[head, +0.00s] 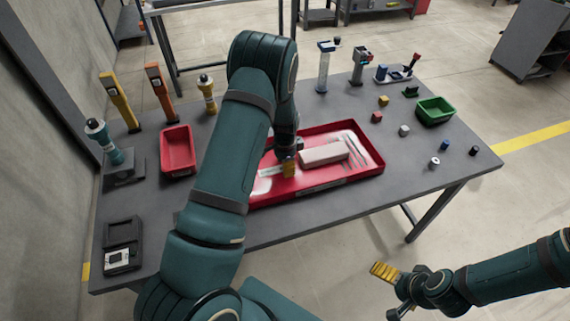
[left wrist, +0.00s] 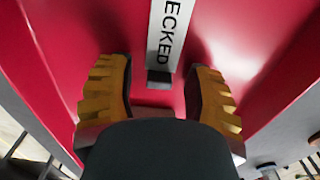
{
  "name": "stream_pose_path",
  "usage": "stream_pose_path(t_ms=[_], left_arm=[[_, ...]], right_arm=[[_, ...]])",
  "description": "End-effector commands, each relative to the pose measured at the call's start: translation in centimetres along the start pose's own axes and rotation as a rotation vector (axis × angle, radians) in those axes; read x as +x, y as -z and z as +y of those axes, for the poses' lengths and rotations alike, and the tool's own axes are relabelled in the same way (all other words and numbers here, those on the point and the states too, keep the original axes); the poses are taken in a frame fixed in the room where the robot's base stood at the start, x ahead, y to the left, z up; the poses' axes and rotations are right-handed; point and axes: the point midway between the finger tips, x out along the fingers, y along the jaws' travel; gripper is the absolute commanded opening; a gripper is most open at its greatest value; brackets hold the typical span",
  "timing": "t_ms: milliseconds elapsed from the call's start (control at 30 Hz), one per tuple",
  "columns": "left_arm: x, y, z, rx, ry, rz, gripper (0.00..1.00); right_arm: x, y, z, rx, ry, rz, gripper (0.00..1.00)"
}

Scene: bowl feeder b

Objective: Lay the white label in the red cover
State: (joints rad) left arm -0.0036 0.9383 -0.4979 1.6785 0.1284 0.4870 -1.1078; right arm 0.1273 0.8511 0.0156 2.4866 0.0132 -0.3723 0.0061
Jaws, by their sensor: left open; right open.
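The red cover (head: 372,160) is a wide, shallow red tray at the front middle of the table. It also fills most of the left wrist view (left wrist: 60,50). The white label (left wrist: 169,35), with black letters ending in "ECKED", shows over its red floor. A small dark piece (left wrist: 159,79) is at the label's near end. My left gripper (head: 289,168) is low over the cover's left half. Its yellow fingers (left wrist: 158,100) are open on either side of the label's near end. Contact cannot be told. My right gripper (head: 391,290) is open and empty, off the table's front edge.
A pale block (head: 325,155) and thin metal tools (head: 356,148) lie in the cover's right part. A red bin (head: 178,150) stands left, a green bin (head: 435,110) right. Several small cubes and cylinders lie at right. Upright tools stand along the back and left.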

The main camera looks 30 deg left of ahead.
Motion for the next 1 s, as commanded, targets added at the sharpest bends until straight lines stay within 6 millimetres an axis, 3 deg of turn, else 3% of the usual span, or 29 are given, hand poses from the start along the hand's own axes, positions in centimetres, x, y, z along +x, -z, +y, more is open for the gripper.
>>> stream_pose_path(t_ms=[167,700,1000], left_arm=[[-1.1,0.1,-0.1,0.000,0.002,0.002,0.52],[-10.9,0.0,0.0,-0.001,0.001,0.002,0.52],[-12.4,0.0,0.0,-0.001,0.000,0.000,0.52]], right_arm=[[-0.4,0.2,-0.1,0.001,0.000,0.004,0.98],[-1.2,0.6,-0.4,0.003,-0.001,0.011,0.98],[-1.3,0.6,-0.5,0.003,-0.001,0.012,0.98]])
